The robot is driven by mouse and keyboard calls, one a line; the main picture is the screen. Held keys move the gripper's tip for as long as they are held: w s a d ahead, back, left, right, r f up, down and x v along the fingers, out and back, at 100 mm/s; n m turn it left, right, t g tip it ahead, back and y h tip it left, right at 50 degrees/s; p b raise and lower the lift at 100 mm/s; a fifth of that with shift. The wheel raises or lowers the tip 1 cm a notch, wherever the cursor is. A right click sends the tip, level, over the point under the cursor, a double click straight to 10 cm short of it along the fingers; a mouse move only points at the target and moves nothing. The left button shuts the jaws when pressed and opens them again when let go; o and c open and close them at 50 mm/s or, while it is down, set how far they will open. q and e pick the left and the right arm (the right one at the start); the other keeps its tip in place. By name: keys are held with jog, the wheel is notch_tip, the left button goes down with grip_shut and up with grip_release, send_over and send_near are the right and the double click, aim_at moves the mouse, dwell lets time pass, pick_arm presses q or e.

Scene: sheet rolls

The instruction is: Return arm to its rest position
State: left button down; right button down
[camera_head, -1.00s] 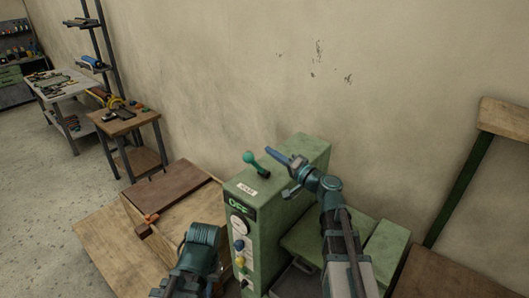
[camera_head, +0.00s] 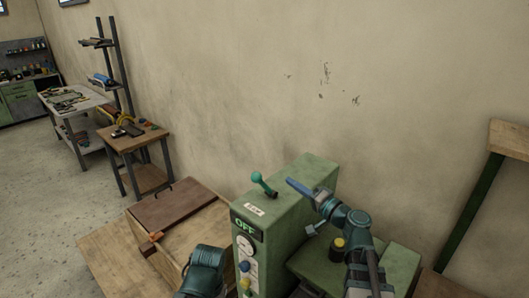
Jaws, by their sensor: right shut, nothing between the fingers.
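My right gripper (camera_head: 302,189) comes in from the lower right. Its fingers are together and hold nothing, and they point left above the right side of the green machine (camera_head: 296,187). The teal lever (camera_head: 263,183) stands on top of the machine, a short way left of the fingertips and apart from them. The machine's front panel shows the word OFF. My left arm (camera_head: 206,268) shows at the bottom, in front of the wooden crate; its gripper is not visible.
A wooden crate (camera_head: 171,205) with a brown lid lies left of the machine. A black-and-yellow knob (camera_head: 339,246) stands beside my right arm. A wooden side table (camera_head: 137,142) and a shelf stand at the back left. A wooden-topped frame (camera_head: 510,139) is at the right.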

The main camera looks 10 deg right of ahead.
jog(key=s+a+f+n+g+b, duration=0.1)
jog(key=a+f+g, duration=0.1)
jog(key=a+f, duration=0.1)
jog(key=s+a+f+n+g+y+b, duration=0.1)
jog(key=a+f+n+g, duration=0.1)
jog(key=a+f, duration=0.2)
jog(key=s+a+f+n+g+b, duration=0.1)
jog(key=s+a+f+n+g, duration=0.1)
jog(key=a+f, duration=0.2)
jog(key=shift+a+f+g, duration=0.15)
jog(key=shift+a+g, duration=0.25)
jog(key=shift+a, duration=0.4)
jog(key=s+a+f+n+g+h+b, duration=0.2)
jog(key=s+a+f+g+b, duration=0.15)
jog(key=s+f, duration=0.35)
jog(key=s+a+f+n+g+h+b, duration=0.25)
jog(key=s+a+f+g, duration=0.2)
jog(key=f, duration=0.55)
jog(key=s+d+f+n+g+h+b, duration=0.1)
jog(key=s+d+f+h+b, duration=0.1)
jog(key=s+d+f+h, duration=0.2)
jog(key=s+f+h, duration=0.2)
jog(key=s+h, duration=0.1)
jog(key=shift+d+g, duration=0.3)
